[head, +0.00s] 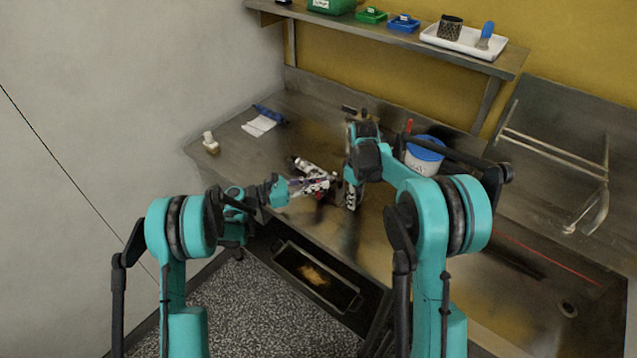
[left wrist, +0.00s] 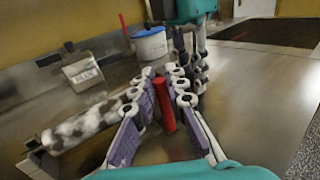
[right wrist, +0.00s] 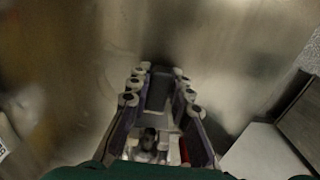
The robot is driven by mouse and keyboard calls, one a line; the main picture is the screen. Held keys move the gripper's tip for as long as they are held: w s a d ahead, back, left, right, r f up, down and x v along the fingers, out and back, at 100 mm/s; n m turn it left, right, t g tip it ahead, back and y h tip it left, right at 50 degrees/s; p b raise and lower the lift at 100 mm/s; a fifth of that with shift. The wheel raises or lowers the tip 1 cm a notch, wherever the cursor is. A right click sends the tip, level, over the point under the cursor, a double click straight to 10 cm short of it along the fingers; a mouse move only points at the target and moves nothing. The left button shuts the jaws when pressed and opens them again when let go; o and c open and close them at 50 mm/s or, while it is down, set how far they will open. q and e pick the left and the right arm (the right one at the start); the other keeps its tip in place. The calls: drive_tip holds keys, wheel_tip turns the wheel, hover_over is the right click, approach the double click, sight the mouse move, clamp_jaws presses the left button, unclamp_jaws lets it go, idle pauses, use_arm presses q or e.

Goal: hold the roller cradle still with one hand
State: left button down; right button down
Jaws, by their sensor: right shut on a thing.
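The roller cradle, a dark support, is mostly hidden by my grippers; a dark block (right wrist: 158,92) that seems part of it sits between my right fingers. A mottled brown and white roller (left wrist: 92,123) lies at the cradle in the left wrist view; its pale end (head: 302,163) shows in the head view. My right gripper (head: 350,203) points down and is shut on the dark block. My left gripper (left wrist: 162,73) is beside it, fingers apart on either side of a red bar (left wrist: 163,104); contact with the bar is unclear.
A white tub with a blue lid (head: 425,155) stands right of my right gripper. A small bottle (head: 210,142) and a white cloth (head: 259,125) lie at the left of the steel bench. A dark tray (head: 317,277) is below the front edge. A shelf (head: 400,38) runs behind.

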idle(0.3)
use_arm(q)
drive_tip(key=w+a, duration=0.9)
drive_tip(key=shift+a, duration=0.2)
drive_tip(key=c, duration=1.6)
unclamp_jaws()
drive_tip(key=v, duration=1.2)
drive_tip(key=shift+c, duration=0.2)
